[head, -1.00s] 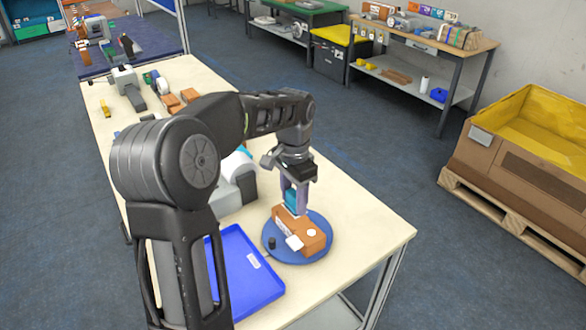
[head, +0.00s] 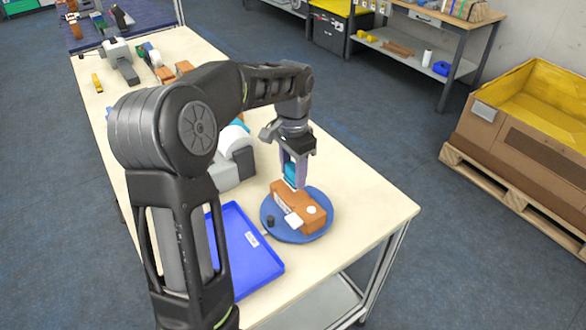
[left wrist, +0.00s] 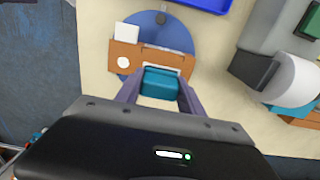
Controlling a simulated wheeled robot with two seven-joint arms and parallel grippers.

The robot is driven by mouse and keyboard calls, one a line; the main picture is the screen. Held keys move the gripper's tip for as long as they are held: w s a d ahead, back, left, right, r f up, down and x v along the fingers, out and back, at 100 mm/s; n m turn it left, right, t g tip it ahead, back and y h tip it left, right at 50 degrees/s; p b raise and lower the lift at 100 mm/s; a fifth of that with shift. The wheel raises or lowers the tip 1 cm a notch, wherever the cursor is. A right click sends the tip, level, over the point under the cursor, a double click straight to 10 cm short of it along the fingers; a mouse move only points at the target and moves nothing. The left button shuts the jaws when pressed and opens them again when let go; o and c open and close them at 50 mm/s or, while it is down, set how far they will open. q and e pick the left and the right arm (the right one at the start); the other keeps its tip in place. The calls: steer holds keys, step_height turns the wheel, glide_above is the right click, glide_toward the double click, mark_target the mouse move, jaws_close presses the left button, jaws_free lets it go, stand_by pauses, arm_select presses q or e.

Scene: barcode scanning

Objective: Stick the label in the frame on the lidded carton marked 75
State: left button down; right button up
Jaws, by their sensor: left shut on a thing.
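The brown carton (head: 312,222) lies on a round blue turntable (head: 318,234), with a white round spot and a white rectangular piece on it. In the left wrist view the carton (left wrist: 116,48) shows the white spot, the white rectangle (left wrist: 126,32) and part of a pale printed area by the teal block. The number 75 is not legible. My left gripper (head: 292,181) is shut on a teal block (left wrist: 160,83), at the carton's far edge in the head view. I cannot tell whether the block touches the carton. My right gripper is out of view.
A blue tray (head: 240,252) lies left of the turntable. A grey device with a white roll (left wrist: 292,82) stands close by. A small dark knob (head: 270,221) sits at the turntable's left edge. The table (head: 372,207) is bare on the right.

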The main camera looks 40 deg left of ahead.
mark_target(292, 184)
arm_select(q)
steer(key=shift+f+b, duration=0.9)
steer(key=shift+f, duration=0.7)
steer(key=shift+s, duration=0.1)
steer(key=shift+f+b, duration=0.35)
steer(key=shift+f, duration=0.25)
steer(key=shift+s+f, duration=0.1)
stand_by(1.4)
steer(key=shift+r+p, duration=2.85)
steer(key=shift+r, duration=0.75)
